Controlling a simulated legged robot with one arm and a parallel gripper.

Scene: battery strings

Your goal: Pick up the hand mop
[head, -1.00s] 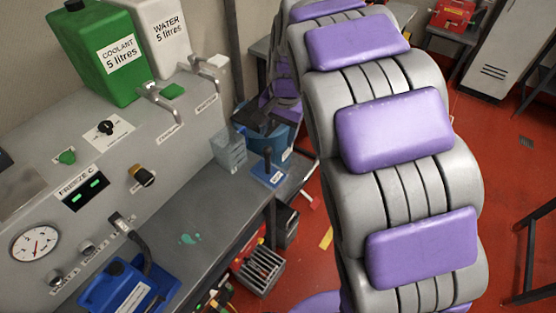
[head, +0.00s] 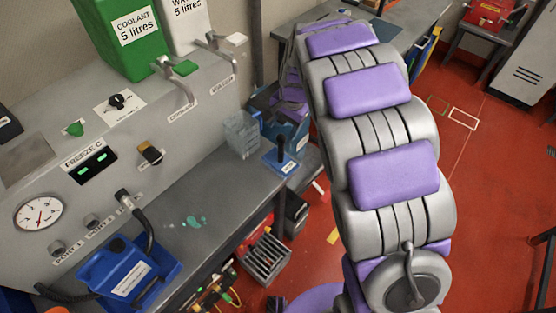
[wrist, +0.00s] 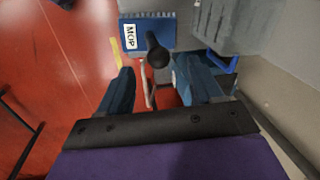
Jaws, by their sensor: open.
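The hand mop (head: 283,162) is a flat blue block with a white label and an upright dark handle. It stands at the right end of the grey bench. In the wrist view the mop (wrist: 160,33) is at the top, its label reads MOP, and its black handle knob points toward the camera. My gripper (wrist: 153,75) is open, with one dark blue finger on each side of the knob's line. The knob appears around the fingertips, and I see no contact. In the head view my gripper is small and partly hidden near the mop.
A clear grey container (head: 241,134) stands beside the mop on the bench. A blue jug (head: 125,272) with a hose sits at the front left. A panel with taps and a gauge (head: 38,213) lines the bench. Red floor (head: 470,190) is open to the right.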

